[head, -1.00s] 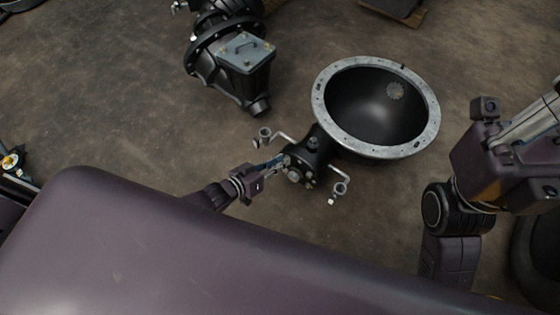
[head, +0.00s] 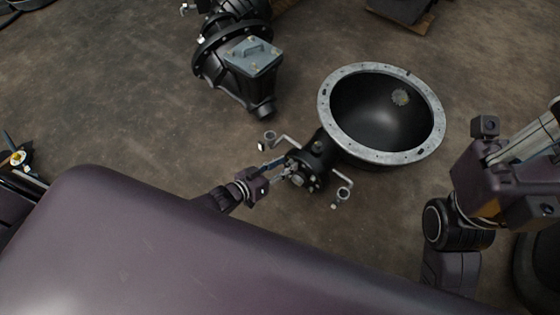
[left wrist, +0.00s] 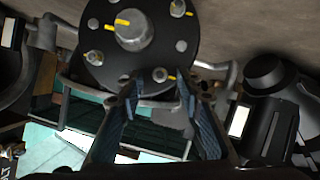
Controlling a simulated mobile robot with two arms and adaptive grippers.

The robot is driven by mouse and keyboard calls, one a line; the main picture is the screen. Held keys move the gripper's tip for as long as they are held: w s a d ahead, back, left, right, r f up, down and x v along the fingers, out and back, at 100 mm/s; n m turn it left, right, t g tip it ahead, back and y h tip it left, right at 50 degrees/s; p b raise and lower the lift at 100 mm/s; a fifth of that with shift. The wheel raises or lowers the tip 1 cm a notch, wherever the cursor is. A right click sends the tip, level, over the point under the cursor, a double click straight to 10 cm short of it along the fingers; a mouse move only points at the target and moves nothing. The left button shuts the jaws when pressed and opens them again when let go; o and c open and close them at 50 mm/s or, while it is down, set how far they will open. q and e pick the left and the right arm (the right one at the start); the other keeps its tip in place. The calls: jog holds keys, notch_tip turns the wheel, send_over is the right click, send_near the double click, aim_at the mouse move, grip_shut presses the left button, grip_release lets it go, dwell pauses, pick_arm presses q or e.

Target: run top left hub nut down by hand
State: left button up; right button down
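The hub (head: 312,168) is a dark round part on the neck of a large black bowl-shaped housing in the head view. In the left wrist view its black flange (left wrist: 135,45) carries a large centre nut (left wrist: 132,32) and several smaller nuts with yellow marks. My left gripper (left wrist: 158,88) is open at the flange, its blue-padded fingers apart. One nut (left wrist: 160,75) shows between the fingertips, with gaps at both sides; I cannot tell whether it is the top left one. The left gripper also shows beside the hub in the head view (head: 279,172). My right gripper is out of view.
The bowl housing's pale rim (head: 326,125) lies just beyond the hub. Bent rods with cup ends (head: 268,138) stick out at both sides of the hub. A black gearbox-like part (head: 240,70) stands further back. Open floor (head: 110,110) lies to the left.

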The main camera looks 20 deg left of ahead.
pick_arm(q)
jog(key=v, duration=1.2)
